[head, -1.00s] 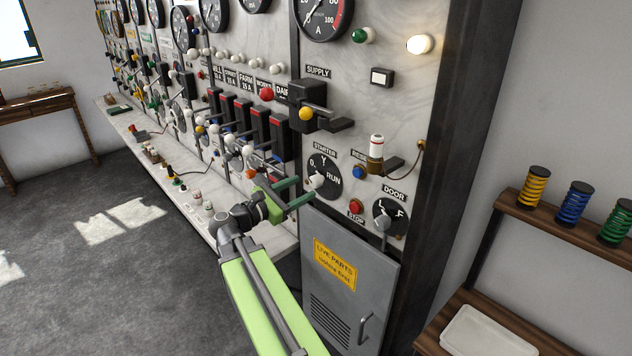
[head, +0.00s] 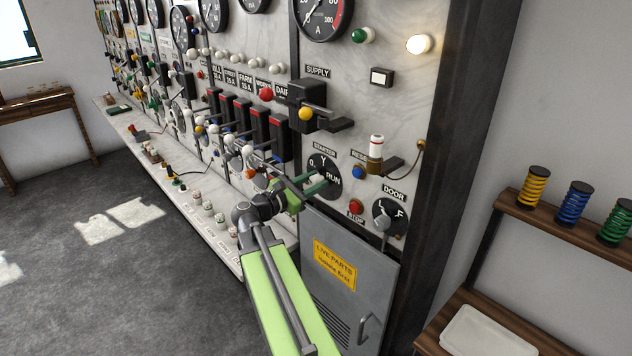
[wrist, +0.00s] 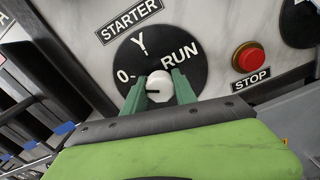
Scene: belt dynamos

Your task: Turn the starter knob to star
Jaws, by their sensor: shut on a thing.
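The starter knob (wrist: 158,84) is a small white knob with a dark pointer line, at the middle of a black dial (wrist: 192,62) marked 0, Y and RUN. In the wrist view the pointer line lies toward the 0 side. My gripper (wrist: 159,88) has its green fingers on both sides of the knob and is shut on it. In the head view my gripper (head: 312,186) reaches the dial (head: 325,172) from the lower left, and its fingers hide most of the knob.
The red STOP button (wrist: 248,57) sits close to the right of the dial. The DOOR switch (head: 388,215) is lower right. The supply switch with its handle (head: 315,110) is above. A grey cabinet door (head: 340,250) with a yellow sign is below.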

